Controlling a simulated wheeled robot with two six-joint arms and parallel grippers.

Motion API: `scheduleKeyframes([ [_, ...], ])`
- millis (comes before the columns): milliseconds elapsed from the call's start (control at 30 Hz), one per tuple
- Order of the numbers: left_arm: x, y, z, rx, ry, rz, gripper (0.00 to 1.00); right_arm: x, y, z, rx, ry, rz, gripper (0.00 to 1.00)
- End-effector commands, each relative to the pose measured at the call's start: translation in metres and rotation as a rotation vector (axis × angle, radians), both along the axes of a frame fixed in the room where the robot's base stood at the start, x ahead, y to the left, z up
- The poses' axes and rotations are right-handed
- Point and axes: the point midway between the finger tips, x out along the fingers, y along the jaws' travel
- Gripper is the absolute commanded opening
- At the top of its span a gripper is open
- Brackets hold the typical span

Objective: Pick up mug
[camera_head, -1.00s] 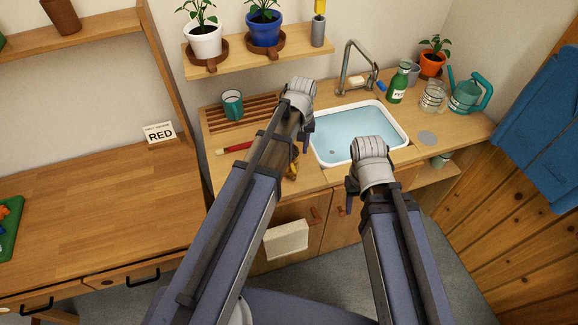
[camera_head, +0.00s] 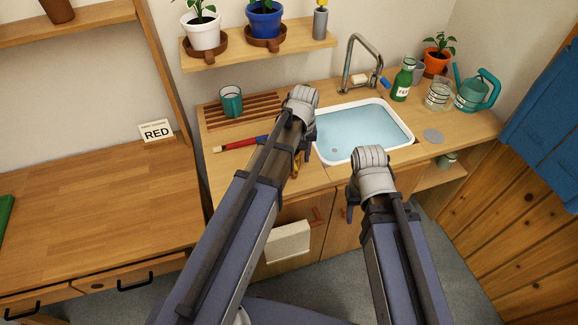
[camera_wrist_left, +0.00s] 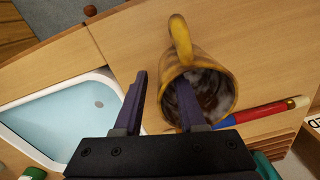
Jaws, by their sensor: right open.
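A worn yellow-brown mug (camera_wrist_left: 208,72) stands on the wooden counter, its handle toward the top of the left wrist view. My left gripper (camera_wrist_left: 160,95) is open over it. One finger overlaps the mug's opening and the other is outside the wall; I cannot tell whether either touches. In the head view my left arm hides most of this mug, with only a bit of yellow (camera_head: 296,166) showing. A teal mug (camera_head: 231,102) stands on the slatted rack. My right gripper (camera_head: 350,202) is open and apart from the mugs, in front of the sink cabinet.
A red and blue stick (camera_wrist_left: 262,113) lies beside the yellow-brown mug. The water-filled sink (camera_head: 360,132) is to its right. A green bottle (camera_head: 402,80), glass jar (camera_head: 437,94) and teal watering can (camera_head: 477,92) stand beyond the sink. The left worktop (camera_head: 90,210) is largely clear.

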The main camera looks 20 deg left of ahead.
Motion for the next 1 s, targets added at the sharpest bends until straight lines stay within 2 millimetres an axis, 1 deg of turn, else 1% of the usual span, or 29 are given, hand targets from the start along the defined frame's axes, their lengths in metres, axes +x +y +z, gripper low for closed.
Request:
scheduleKeyframes([
  [33, -0.0003, 0.0003, -0.0128, 0.000, -0.001, 0.000, 0.40, 0.0001, 0.0000, -0.0128, 0.000, 0.000, 0.000, 0.50],
  [100, -0.0004, 0.0004, -0.0174, 0.000, -0.001, 0.000, 0.40, 0.0000, 0.0000, -0.0174, 0.000, 0.000, 0.000, 0.50],
  [367, -0.0003, 0.0005, -0.0164, 0.001, -0.002, 0.001, 0.40, 0.0000, 0.0001, -0.0164, 0.000, 0.000, 0.000, 0.50],
  [467, -0.0003, 0.0005, -0.0164, 0.001, -0.002, 0.001, 0.31, 0.0001, 0.0000, -0.0164, 0.000, 0.000, 0.000, 0.50],
  [733, -0.0003, 0.0005, -0.0164, 0.001, -0.002, 0.001, 0.00, 0.0000, 0.0001, -0.0164, 0.000, 0.000, 0.000, 0.50],
  [1000, -0.0004, 0.0004, -0.0165, 0.000, -0.001, 0.001, 0.00, 0.0000, 0.0000, -0.0165, 0.000, 0.000, 0.000, 0.50],
])
